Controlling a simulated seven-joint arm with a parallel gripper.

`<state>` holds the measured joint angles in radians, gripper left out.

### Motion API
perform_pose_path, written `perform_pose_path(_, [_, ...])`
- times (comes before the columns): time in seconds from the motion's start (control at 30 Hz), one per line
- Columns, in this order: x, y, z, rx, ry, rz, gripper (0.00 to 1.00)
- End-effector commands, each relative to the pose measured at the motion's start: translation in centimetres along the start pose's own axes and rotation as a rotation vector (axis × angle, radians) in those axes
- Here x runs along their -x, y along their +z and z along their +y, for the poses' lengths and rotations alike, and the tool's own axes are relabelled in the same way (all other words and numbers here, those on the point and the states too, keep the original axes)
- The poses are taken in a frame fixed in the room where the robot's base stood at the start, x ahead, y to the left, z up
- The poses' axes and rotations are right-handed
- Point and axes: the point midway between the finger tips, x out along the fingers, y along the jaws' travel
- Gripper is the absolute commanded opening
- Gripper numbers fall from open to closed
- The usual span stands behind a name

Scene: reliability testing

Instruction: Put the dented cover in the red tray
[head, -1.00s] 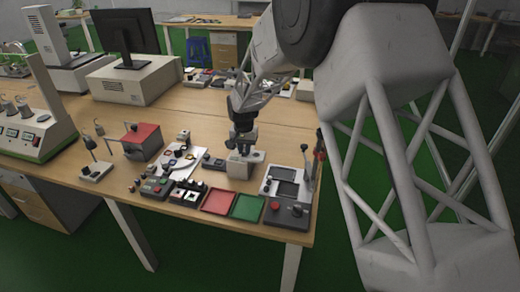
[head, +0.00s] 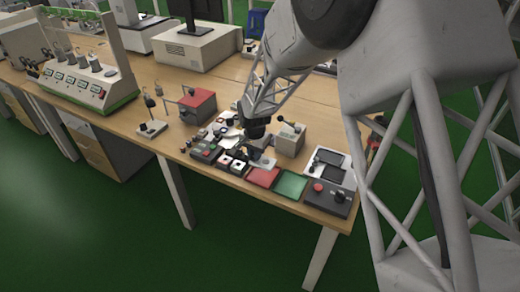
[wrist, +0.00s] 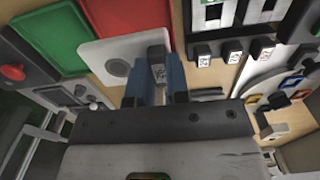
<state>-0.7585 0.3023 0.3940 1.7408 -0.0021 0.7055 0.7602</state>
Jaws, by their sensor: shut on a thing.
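A pale, flat cover (wrist: 117,67) with a round grey mark shows in the wrist view. My gripper (wrist: 158,80) has its blue fingers shut on a grey upright tab with a small printed label at the cover's edge. In the head view, my gripper (head: 256,150) is low over the bench, and the cover (head: 267,162) shows as a small pale patch beside it. The red tray (head: 263,177) lies just in front of the cover and looks empty. It also shows in the wrist view (wrist: 130,14), past the cover and partly cut off by the frame.
A green tray (head: 290,186) lies right of the red one, then a grey box with a red button (head: 322,193). Left are small dark boxes (head: 232,164). A beige machine (head: 290,139) stands behind the gripper. A red-topped box (head: 197,104) stands further left.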

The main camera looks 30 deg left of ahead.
Motion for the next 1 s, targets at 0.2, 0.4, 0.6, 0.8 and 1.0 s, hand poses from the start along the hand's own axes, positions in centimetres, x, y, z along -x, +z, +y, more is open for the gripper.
perform_pose_path(0.2, [0.0, 0.0, 0.0, 0.000, 0.000, 0.000, 0.00])
perform_pose_path(0.4, [-0.1, 0.0, 0.0, 0.000, 0.000, 0.000, 0.00])
perform_pose_path(0.6, [-0.8, 0.0, 0.0, 0.000, 0.001, -0.001, 0.00])
perform_pose_path(0.8, [-1.9, 0.0, 0.0, 0.000, 0.000, 0.000, 0.00])
perform_pose_path(1.0, [-3.0, 0.0, 0.0, 0.001, 0.001, -0.001, 0.00])
